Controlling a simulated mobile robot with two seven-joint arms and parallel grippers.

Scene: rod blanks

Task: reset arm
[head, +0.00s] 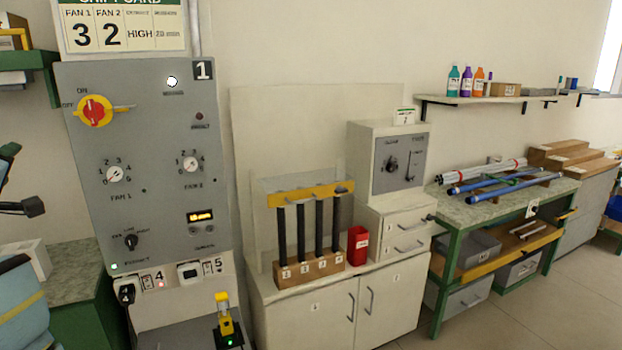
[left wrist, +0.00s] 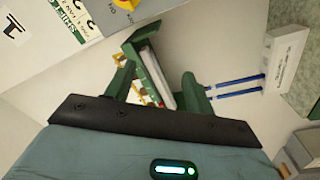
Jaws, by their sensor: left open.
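My left gripper (head: 18,178) is at the left edge of the head view, in front of the wall beside the grey control panel (head: 150,170). Only its dark finger ends show there, partly cut off by the frame. In the left wrist view its two green fingers (left wrist: 158,78) stand apart with nothing held between them. A green shelf (left wrist: 137,42) shows behind the fingers, away from them. My right gripper is not in view.
A green-framed bench with a white box (head: 35,258) stands below the left gripper. A cabinet (head: 335,312) with a rod rack (head: 310,270) and red cup (head: 357,245) stands right of the panel. A workbench (head: 440,200) holds rods. Open floor lies at lower right.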

